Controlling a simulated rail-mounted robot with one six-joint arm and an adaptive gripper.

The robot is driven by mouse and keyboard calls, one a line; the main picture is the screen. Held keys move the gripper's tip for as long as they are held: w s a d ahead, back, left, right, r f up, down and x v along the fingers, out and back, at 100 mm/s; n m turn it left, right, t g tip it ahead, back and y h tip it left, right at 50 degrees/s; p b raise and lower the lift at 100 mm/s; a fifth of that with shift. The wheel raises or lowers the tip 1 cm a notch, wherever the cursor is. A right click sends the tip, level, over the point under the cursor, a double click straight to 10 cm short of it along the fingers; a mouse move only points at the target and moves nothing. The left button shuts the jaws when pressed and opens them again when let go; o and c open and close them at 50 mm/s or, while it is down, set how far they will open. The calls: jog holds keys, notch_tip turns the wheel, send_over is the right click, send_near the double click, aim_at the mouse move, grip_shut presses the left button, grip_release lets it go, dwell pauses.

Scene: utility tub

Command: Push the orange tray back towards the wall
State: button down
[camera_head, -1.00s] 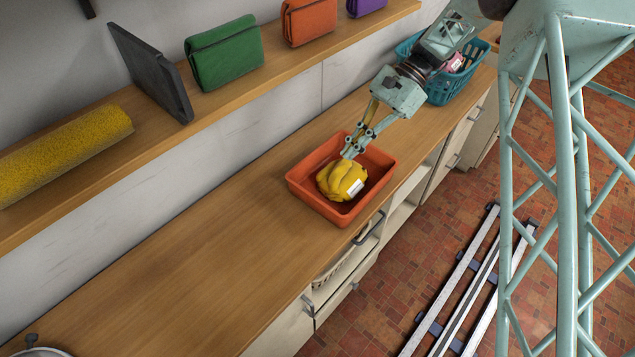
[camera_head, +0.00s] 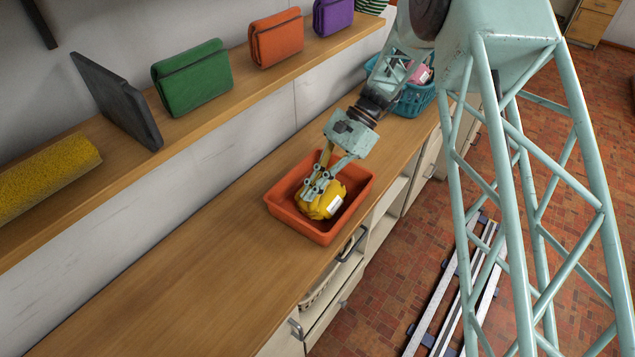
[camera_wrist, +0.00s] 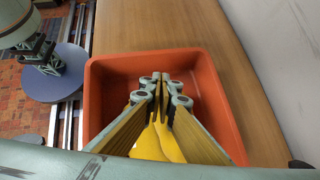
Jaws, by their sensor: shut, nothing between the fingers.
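The orange tray (camera_head: 297,222) sits on the wooden counter, close to its front edge, with a strip of bare wood between it and the wall. A yellow item (camera_head: 325,207) with a white label lies inside the tray; it also shows in the wrist view (camera_wrist: 150,146), partly hidden by my fingers. My gripper (camera_head: 312,190) points down over the tray, its fingertips at or just above the yellow item; contact cannot be told. In the wrist view my gripper (camera_wrist: 161,84) has its fingertips together with nothing between them, inside the tray's outline (camera_wrist: 225,105).
A teal basket (camera_head: 413,100) with a pink item stands farther along the counter. A shelf (camera_head: 120,175) above holds a yellow roll, a dark panel and green, orange and purple pouches. The counter (camera_head: 190,290) left of the tray is clear. Cabinet handles stick out below the tray.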

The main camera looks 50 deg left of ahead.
aim_at(288, 215)
jog(key=s, duration=0.1)
jog(key=s+f, duration=0.1)
jog(key=s, duration=0.1)
jog(key=shift+a, duration=0.1)
jog(key=shift+s, duration=1.05)
